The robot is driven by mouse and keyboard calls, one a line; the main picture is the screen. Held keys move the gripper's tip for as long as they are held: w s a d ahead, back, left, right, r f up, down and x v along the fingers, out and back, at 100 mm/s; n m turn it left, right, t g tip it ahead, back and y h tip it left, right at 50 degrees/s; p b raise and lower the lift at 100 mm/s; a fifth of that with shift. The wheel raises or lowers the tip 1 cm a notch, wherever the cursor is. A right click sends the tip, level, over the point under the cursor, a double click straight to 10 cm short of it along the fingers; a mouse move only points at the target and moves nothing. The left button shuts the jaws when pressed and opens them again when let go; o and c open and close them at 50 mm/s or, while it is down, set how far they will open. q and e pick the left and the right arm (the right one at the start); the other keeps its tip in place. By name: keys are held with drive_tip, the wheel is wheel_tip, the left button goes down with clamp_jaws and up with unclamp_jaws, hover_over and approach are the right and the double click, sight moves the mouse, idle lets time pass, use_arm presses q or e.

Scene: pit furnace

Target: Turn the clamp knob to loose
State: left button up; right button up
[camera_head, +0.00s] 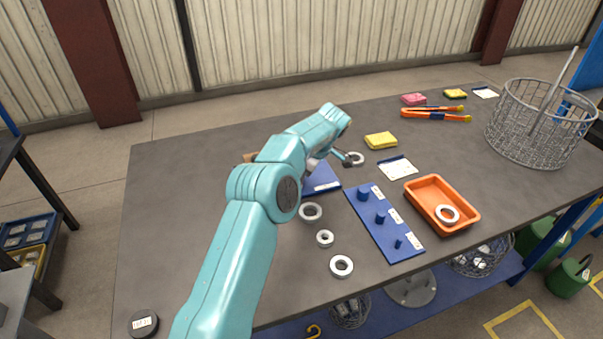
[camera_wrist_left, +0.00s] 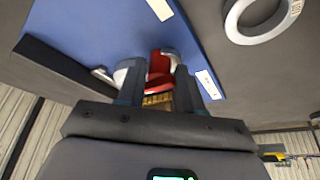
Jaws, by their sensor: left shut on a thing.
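The red clamp knob (camera_wrist_left: 159,66) shows in the left wrist view, with pale rounded metal parts beside it. My left gripper (camera_wrist_left: 158,88) has a finger on each side of the knob and is shut on it. The knob is over a blue plate (camera_wrist_left: 90,30) with white labels, and part of this plate (camera_head: 324,179) shows beside my left arm in the head view. In the head view my own arm covers the knob and most of the gripper. I cannot read which way the knob is turned. My right gripper is not in view.
Pale rings (camera_head: 311,211) lie on the dark table (camera_head: 190,190), and another ring (camera_wrist_left: 262,20) lies near the plate. A blue peg board (camera_head: 402,242) and an orange tray (camera_head: 468,222) are to the right. A wire basket (camera_head: 540,150) stands far right.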

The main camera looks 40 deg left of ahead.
use_arm(q)
drive_tip(key=shift+a+r, duration=0.25)
drive_tip(key=shift+a, duration=0.1)
drive_tip(key=o, duration=0.9)
drive_tip(key=shift+s+a+f, duration=0.1)
drive_tip(key=shift+f, duration=0.05)
drive_tip(key=shift+d, duration=0.3)
drive_tip(key=shift+w+d+r, duration=0.15)
drive_tip(key=shift+w+r, duration=0.05)
drive_tip(key=shift+r, duration=0.3)
drive_tip(key=p+v, duration=0.6)
drive_tip(key=v, duration=0.9)
drive_tip(key=shift+s+r, duration=0.1)
drive_tip(key=shift+r, duration=0.05)
